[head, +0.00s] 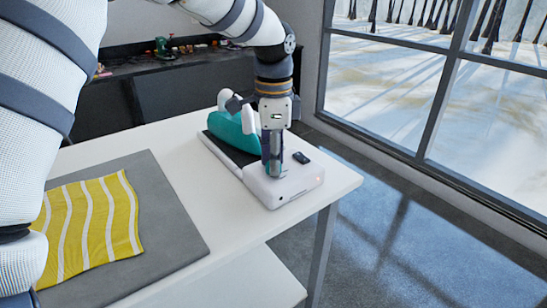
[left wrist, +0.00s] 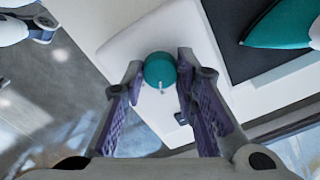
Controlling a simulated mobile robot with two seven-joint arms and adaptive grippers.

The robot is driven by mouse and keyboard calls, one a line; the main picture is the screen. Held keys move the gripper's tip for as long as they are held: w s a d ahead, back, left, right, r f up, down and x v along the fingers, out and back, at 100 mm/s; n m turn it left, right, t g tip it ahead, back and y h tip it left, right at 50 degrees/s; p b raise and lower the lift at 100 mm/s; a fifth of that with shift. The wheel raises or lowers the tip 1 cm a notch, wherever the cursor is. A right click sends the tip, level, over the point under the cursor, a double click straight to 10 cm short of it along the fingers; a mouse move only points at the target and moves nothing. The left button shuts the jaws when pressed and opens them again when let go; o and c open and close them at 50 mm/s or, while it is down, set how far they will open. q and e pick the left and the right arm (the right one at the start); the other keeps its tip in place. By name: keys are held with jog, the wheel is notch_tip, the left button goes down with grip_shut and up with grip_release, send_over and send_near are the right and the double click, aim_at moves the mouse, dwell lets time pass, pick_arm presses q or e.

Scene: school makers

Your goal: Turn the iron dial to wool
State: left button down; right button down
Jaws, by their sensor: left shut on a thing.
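The iron (head: 230,131) is teal and white and rests on a dark pad of its white station (head: 298,190) on the table. The dial (left wrist: 160,67) is a round teal knob with a small pale mark on its edge that points toward the bottom of the left wrist view. My left gripper (head: 272,168) points down at the station's front end. Its two fingers (left wrist: 158,78) are shut on the dial, one on each side. In the head view the fingers hide most of the dial. Lettering around the dial is not readable. My right gripper is not recognisable in either view.
A yellow cloth with wavy white stripes (head: 90,225) lies on a grey mat (head: 170,215) left of the station. A small dark block (head: 301,157) sits on the station beside the gripper. The white table's edge (head: 345,185) is close on the right. Windows stand beyond.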

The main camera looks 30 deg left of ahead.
dwell(0.3)
pick_arm(q)
jog(key=c, duration=1.2)
grip_release()
jog(key=shift+c, duration=0.2)
notch_tip(320, 180, up, 12)
